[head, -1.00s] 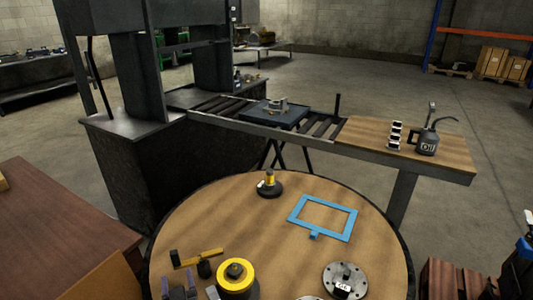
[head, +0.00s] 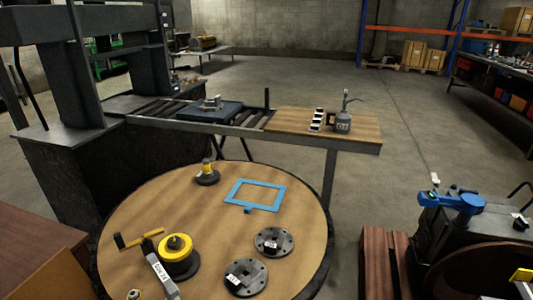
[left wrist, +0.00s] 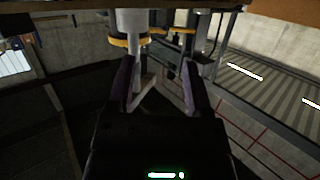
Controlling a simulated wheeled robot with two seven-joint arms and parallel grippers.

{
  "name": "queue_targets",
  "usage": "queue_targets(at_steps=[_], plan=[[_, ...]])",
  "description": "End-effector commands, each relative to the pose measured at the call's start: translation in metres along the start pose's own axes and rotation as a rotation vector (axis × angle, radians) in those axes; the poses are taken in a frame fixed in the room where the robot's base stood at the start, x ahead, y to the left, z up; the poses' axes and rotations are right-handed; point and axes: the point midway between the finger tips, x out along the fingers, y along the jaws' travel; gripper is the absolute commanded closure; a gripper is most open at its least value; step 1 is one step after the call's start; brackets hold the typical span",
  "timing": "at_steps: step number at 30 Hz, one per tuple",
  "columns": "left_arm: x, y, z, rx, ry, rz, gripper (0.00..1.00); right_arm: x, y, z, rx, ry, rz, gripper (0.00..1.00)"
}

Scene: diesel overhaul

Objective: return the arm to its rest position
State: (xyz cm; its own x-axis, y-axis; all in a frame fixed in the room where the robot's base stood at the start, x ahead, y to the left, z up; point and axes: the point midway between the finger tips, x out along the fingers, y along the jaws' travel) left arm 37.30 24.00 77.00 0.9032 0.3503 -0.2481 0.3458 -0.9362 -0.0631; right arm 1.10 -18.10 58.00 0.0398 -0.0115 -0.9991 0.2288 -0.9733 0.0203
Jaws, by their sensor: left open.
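My left gripper (left wrist: 158,64) shows in the left wrist view with its two purple-faced fingers spread apart. I see nothing held between them. Beyond the fingertips are pale upright cylinders and yellow-ringed parts that I cannot identify. In the head view neither of my grippers is visible, and no arm is over the round table (head: 125,210).
On the round table are a blue frame (head: 234,193), a dark-based part (head: 207,177), a yellow-ringed spool (head: 177,249), a yellow-handled tool (head: 140,238), a labelled bar (head: 162,275) and flanged discs (head: 273,241). A roller conveyor (head: 180,112) stands behind. Dark machinery (head: 455,225) stands right.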

Motion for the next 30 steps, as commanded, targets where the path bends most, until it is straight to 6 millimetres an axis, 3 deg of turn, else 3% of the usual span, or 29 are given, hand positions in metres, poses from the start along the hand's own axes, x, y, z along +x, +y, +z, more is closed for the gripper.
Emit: queue_targets(at_steps=[5, 8, 11, 12, 16, 18, 21, 24, 30], plan=[[-0.035, 0.015, 0.066, 0.070, -0.209, 0.145, 0.35, 0.000, 0.000, 0.002, 0.000, -0.003, 0.000, 0.06], [-0.067, 0.019, 0.110, 0.119, -0.364, 0.228, 0.35, 0.000, 0.000, 0.002, 0.000, -0.004, 0.000, 0.06], [-0.113, 0.015, 0.161, 0.185, -0.560, 0.311, 0.35, 0.000, 0.000, 0.003, -0.001, -0.005, 0.000, 0.06], [-0.138, 0.010, 0.184, 0.217, -0.657, 0.342, 0.35, 0.000, 0.000, 0.003, -0.001, -0.006, 0.000, 0.06], [-0.227, -0.021, 0.245, 0.339, -0.972, 0.409, 0.35, 0.000, 0.000, 0.004, -0.001, -0.008, 0.001, 0.06], [-0.264, -0.039, 0.263, 0.396, -1.095, 0.421, 0.35, 0.000, 0.000, 0.004, -0.001, -0.008, 0.001, 0.06], [-0.295, -0.056, 0.275, 0.447, -1.199, 0.424, 0.35, 0.000, 0.001, 0.004, -0.001, -0.009, 0.001, 0.06], [-0.305, -0.062, 0.278, 0.465, -1.233, 0.423, 0.35, 0.000, 0.001, 0.005, -0.001, -0.009, 0.001, 0.06], [-0.305, -0.061, 0.278, 0.464, -1.232, 0.423, 0.35, 0.000, 0.001, 0.005, -0.001, -0.010, 0.001, 0.06]])
